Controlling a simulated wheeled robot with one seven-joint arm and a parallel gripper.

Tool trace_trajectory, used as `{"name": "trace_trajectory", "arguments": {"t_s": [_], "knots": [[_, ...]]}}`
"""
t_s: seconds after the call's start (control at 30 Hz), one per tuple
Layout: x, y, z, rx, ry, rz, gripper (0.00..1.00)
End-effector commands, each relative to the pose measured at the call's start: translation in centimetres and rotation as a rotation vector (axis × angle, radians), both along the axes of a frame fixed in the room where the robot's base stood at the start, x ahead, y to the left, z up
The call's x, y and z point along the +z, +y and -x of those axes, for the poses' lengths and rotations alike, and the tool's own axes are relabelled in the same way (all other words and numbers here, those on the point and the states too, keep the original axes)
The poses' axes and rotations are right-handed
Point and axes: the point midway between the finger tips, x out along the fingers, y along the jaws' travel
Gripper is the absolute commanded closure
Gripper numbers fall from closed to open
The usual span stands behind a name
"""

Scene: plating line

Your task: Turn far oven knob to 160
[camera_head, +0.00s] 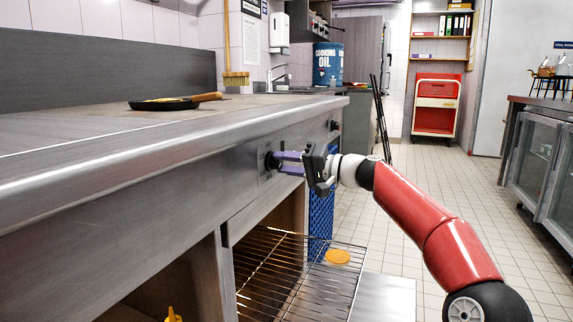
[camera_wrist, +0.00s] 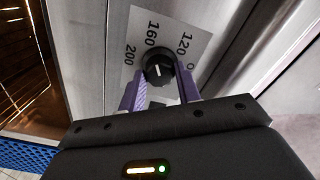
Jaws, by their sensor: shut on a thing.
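A black round knob (camera_wrist: 158,68) sits on a pale dial plate (camera_wrist: 196,42) with 120, 160 and 200 printed around it. Its white mark points up in the wrist view, roughly toward the 160. My gripper (camera_wrist: 160,82) has its purple fingers on both sides of the knob, shut on it. In the head view, my gripper (camera_head: 280,161) reaches the counter's front face at this knob, which it partly hides. Another dark knob (camera_head: 334,126) shows farther along the same front.
Below the knob, a wire rack (camera_head: 290,275) sticks out of the open oven, with a round orange item (camera_head: 337,257) near its far edge. A pan (camera_head: 165,104) rests on the counter (camera_head: 90,145). The tiled floor on the right is clear.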

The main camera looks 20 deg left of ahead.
Motion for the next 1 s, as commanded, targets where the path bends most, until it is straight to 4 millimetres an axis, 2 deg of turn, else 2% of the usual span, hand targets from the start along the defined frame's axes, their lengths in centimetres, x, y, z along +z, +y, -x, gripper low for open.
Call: {"name": "trace_trajectory", "arguments": {"t_s": [0.1, 0.13, 0.3, 0.63, 1.0], "knots": [[-0.2, 0.1, 0.0, 0.004, 0.002, 0.003, 0.9], [-0.2, 0.1, 0.0, 0.004, 0.002, 0.003, 0.65], [-0.2, 0.0, 0.0, 0.002, 0.002, 0.002, 0.45], [0.0, -0.5, 0.0, 0.0, 0.002, 0.001, 0.45], [-0.1, -6.3, 0.4, -0.001, 0.002, 0.003, 0.45]]}}
